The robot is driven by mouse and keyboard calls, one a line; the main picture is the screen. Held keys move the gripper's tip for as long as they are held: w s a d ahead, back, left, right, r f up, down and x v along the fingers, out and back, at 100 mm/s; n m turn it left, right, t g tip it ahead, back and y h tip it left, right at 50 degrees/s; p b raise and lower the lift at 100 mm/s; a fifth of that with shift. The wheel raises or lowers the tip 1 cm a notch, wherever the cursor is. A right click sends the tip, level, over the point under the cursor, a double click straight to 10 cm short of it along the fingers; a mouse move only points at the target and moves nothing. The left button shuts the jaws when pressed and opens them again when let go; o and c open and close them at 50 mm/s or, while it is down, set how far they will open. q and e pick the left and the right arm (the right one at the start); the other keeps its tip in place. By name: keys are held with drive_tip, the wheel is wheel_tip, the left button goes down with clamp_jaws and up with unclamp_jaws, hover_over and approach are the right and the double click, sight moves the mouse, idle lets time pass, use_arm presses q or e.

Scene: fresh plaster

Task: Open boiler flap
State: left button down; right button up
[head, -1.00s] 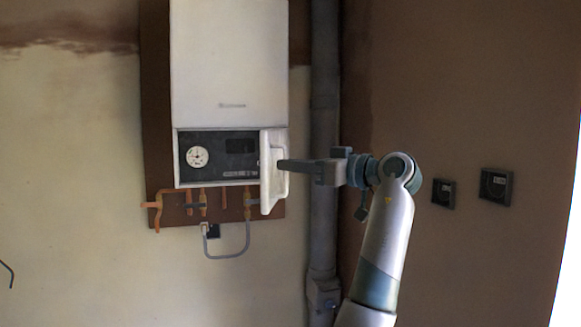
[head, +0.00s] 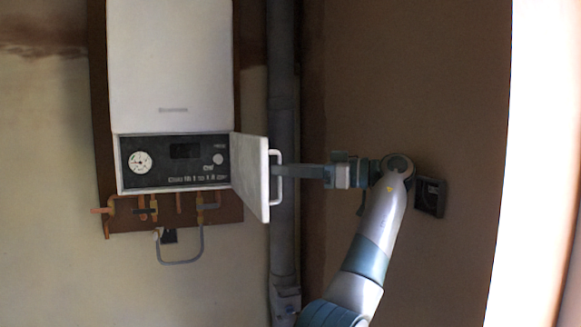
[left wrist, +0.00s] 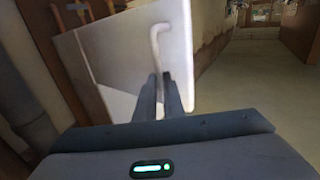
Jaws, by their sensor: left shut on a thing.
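The white boiler (head: 170,60) hangs on a brown backboard on the wall. Its flap (head: 249,177) is hinged at the right side of the dark control panel (head: 180,160) and stands swung out, with the panel's dial and knob exposed. The flap's bar handle (head: 278,155) is on its outer face. My left gripper (head: 280,171) is shut on the handle from the right. The left wrist view shows the flap (left wrist: 120,50) and the fingers (left wrist: 165,98) at the lower part of the handle (left wrist: 155,45). My right gripper is not in view.
Copper pipes (head: 150,207) and a grey hose (head: 182,262) hang below the boiler. A dark vertical pipe (head: 284,230) runs behind my gripper. A dark wall box (head: 430,196) is right of my wrist. A bright opening is at the far right.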

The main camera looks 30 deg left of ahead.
use_arm(q)
drive_tip(key=shift+w+a, duration=0.1)
drive_tip(key=shift+a, duration=0.2)
drive_tip(key=c, duration=2)
unclamp_jaws()
drive_tip(key=shift+a, duration=0.1)
drive_tip(key=shift+o, duration=0.7)
drive_tip(key=shift+w+a+f, duration=0.3)
drive_tip(key=shift+a+f, duration=0.05)
drive_tip(key=shift+a, duration=0.3)
drive_tip(key=shift+d+r, duration=0.1)
drive_tip(key=shift+d, duration=0.35)
drive_tip(key=shift+s, duration=0.1)
